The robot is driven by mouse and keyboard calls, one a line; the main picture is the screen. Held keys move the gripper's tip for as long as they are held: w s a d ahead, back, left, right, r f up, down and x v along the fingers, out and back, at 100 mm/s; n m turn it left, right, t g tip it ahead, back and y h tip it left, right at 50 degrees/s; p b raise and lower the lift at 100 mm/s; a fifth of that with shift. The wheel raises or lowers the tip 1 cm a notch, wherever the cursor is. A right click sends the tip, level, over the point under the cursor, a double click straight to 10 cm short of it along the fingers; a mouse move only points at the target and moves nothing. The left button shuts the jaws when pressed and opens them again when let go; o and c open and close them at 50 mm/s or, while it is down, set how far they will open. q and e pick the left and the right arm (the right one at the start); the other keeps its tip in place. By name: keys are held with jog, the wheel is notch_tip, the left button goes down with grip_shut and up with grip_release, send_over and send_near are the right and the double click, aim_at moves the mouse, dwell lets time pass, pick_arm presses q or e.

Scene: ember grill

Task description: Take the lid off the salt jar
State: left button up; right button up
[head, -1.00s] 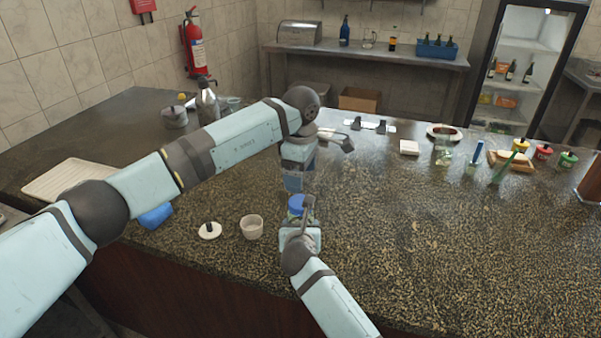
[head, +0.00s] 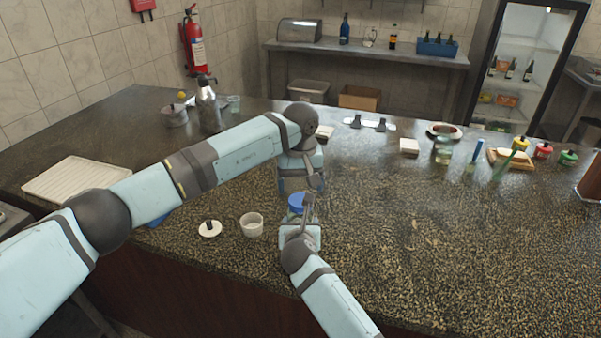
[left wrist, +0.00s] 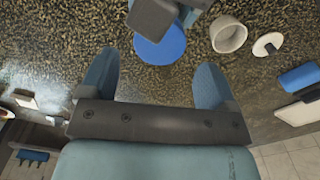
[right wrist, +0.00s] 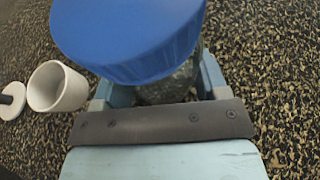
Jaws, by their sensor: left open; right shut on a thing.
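The salt jar has a blue lid (head: 297,203) on top; in the right wrist view the lid (right wrist: 130,30) hides most of the clear jar body (right wrist: 168,88). My right gripper (head: 300,226) is shut around the jar body below the lid. My left gripper (head: 301,190) is open and empty, pointing down just beyond and above the lid. In the left wrist view the lid (left wrist: 160,45) lies ahead of the spread left fingers (left wrist: 155,82), not between them. The lid sits on the jar.
An off-white cup (head: 252,225) and a white disc with a black knob (head: 209,229) stand left of the jar. A ribbed white tray (head: 78,181) lies farther left. The counter right of the jar is clear.

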aim_at(300, 200)
pick_arm(q)
jog(key=shift+f, duration=2.2)
jog(key=shift+c, duration=0.2)
jog(key=c, duration=0.9)
jog(key=n, duration=0.4)
jog(key=shift+n, duration=0.4)
jog(key=n, duration=0.5)
jog(key=o, duration=1)
jog(key=shift+o, duration=0.2)
jog(key=shift+r, duration=0.15)
